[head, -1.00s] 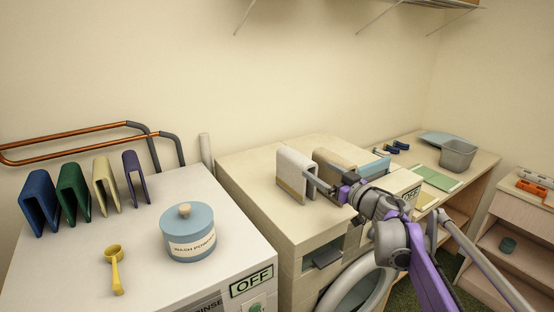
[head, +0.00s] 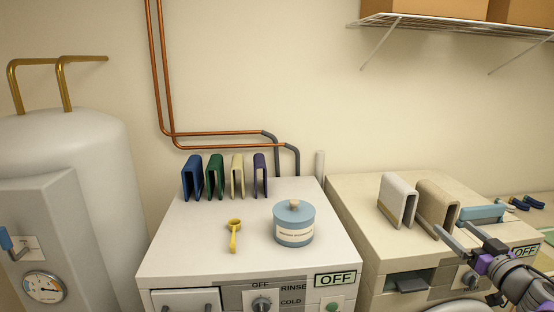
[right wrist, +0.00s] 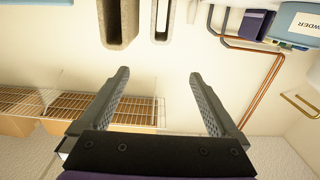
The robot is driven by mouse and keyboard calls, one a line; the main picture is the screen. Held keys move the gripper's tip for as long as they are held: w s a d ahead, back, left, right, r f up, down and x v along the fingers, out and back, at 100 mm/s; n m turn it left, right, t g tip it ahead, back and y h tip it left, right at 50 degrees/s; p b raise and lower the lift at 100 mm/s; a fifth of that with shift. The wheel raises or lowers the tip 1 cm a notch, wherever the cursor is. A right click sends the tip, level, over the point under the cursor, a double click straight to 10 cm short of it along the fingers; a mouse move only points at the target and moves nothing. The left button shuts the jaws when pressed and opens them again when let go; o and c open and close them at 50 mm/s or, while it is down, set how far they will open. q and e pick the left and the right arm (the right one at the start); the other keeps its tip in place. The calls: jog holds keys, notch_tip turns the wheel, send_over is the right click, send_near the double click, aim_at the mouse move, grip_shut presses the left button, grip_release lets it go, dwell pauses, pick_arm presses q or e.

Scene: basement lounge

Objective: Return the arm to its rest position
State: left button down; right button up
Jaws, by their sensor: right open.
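My right gripper (head: 455,236) is at the lower right of the head view, in front of the tan folded piece (head: 437,207). In the right wrist view my right gripper (right wrist: 159,82) has its two dark fingers wide apart with nothing between them. A white folded piece (head: 397,200) stands upright beside the tan one on the cream machine (head: 355,190). The wrist view is upside down and shows both folded pieces at its top, beyond the fingertips. My left gripper is not in view.
A white machine (head: 185,245) holds several coloured folded pieces, a yellow scoop (head: 234,236) and a blue powder jar (head: 294,225). A white tank (head: 75,150) stands at left. A wire shelf (head: 450,25) with boxes hangs at upper right. The wall between is open.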

jog(key=s+a+f+g+h, duration=0.1)
jog(key=s+a+f+g, duration=1.1)
jog(key=s+a+f, duration=1.5)
jog(key=shift+s+f+m+g, duration=0.35)
jog(key=shift+s+f, duration=0.2)
jog(key=shift+f, duration=0.35)
jog(key=shift+o, duration=0.2)
jog(key=shift+r, duration=0.1)
